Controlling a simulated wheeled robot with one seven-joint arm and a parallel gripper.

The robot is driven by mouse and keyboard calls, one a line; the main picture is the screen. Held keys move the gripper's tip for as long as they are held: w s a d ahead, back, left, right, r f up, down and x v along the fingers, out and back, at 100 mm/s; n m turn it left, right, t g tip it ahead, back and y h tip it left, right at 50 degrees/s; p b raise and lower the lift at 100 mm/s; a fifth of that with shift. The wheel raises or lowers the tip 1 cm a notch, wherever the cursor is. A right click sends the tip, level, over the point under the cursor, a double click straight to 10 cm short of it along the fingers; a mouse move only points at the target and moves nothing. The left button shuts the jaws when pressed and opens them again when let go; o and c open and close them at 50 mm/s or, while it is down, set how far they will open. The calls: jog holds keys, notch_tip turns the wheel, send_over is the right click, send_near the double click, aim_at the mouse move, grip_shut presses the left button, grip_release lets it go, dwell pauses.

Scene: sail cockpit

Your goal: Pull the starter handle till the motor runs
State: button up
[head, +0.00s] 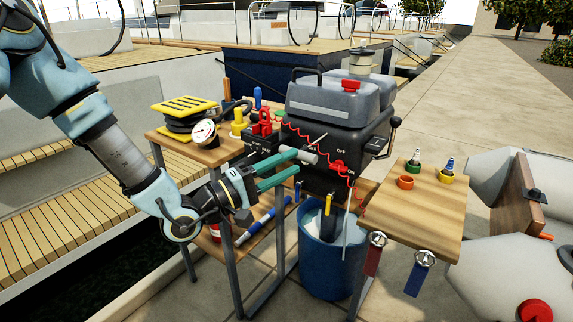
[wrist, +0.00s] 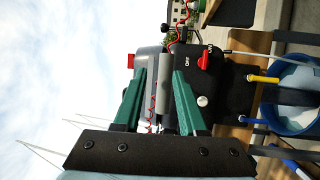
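The motor (head: 335,125) is a black block with a grey tank on top, and it also shows in the wrist view (wrist: 236,88). The starter handle (head: 303,155) looks like a short grey bar in front of the motor's face. In the wrist view the grey bar (wrist: 162,98) lies between the two green fingers, with a gap visible on each side. My gripper (head: 291,163) is open, its fingertips close to the bar; contact cannot be told. A red knob (head: 339,167) marked OFF sits on the motor face beside the handle.
A blue bin (head: 325,262) stands below the motor. A wooden side table (head: 425,215) at right holds small cups. The left bench (head: 215,150) carries a gauge (head: 205,133), a yellow-topped item (head: 185,107) and a red item (head: 264,122). A red cord (head: 300,130) crosses the motor front.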

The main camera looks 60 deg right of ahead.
jog(key=shift+o, duration=1.3)
jog(key=b+v, duration=0.1)
jog(key=v, duration=0.9)
jog(key=shift+a, duration=0.35)
jog(key=shift+w+f, duration=0.1)
jog(key=shift+w, duration=0.05)
